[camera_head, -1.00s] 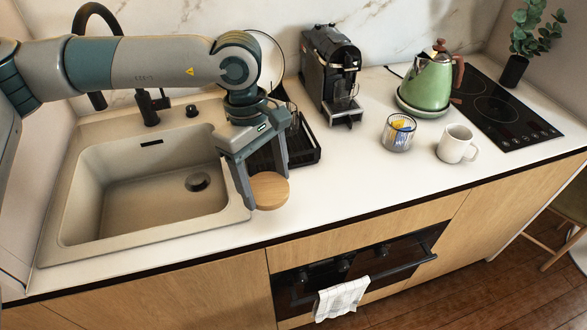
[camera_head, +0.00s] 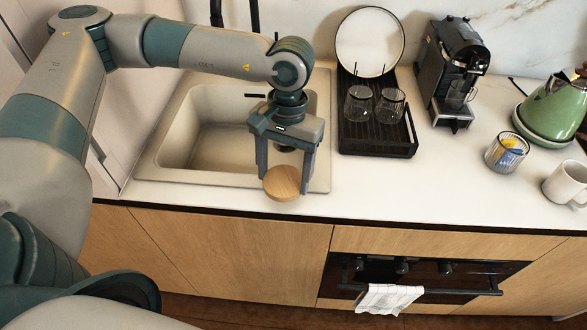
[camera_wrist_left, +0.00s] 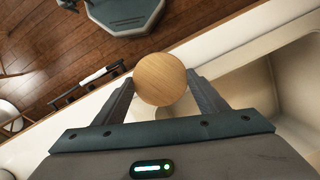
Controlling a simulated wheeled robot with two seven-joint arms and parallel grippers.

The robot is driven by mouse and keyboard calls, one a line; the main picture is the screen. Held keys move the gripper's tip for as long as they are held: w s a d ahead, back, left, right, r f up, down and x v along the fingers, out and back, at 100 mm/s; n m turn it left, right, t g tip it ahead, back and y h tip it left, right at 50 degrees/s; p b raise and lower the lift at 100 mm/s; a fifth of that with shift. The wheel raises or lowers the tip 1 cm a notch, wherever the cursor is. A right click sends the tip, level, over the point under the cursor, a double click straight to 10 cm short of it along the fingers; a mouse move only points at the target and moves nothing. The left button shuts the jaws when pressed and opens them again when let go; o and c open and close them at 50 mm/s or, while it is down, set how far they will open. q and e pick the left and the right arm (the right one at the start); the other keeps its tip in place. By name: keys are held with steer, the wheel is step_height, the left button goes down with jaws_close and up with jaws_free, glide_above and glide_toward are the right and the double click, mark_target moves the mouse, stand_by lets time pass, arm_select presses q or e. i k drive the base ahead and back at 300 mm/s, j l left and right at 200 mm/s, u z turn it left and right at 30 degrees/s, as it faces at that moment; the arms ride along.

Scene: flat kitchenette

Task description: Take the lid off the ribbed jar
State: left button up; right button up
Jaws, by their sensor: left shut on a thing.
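My left gripper (camera_head: 284,180) is shut on a round, flat wooden lid (camera_head: 282,184). It holds the lid in front of the sink's front rim, near the counter's front edge. In the left wrist view the lid (camera_wrist_left: 160,79) shows as a wooden disc between the two fingers. A clear ribbed jar (camera_head: 506,152) stands upright on the counter at the right, apart from the gripper. Its top looks open, and yellow and blue things show inside. My right gripper is not in view.
The sink (camera_head: 190,140) lies behind my left gripper. A black rack (camera_head: 375,140) with two glasses and a plate stands right of it. A coffee machine (camera_head: 450,75), a green kettle (camera_head: 552,108) and a white mug (camera_head: 568,183) stand further right. The front counter strip is clear.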

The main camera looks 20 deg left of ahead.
mark_target(501, 160)
steer(key=i+l+z, duration=0.15)
steer(key=l, duration=0.25)
steer(key=i+l+z, duration=0.15)
steer(key=l, duration=0.25)
steer(key=i+l+z, duration=0.15)
steer(key=l, duration=0.25)
steer(key=i+l+z, duration=0.15)
steer(key=i+l, duration=0.1)
steer(key=l, duration=0.1)
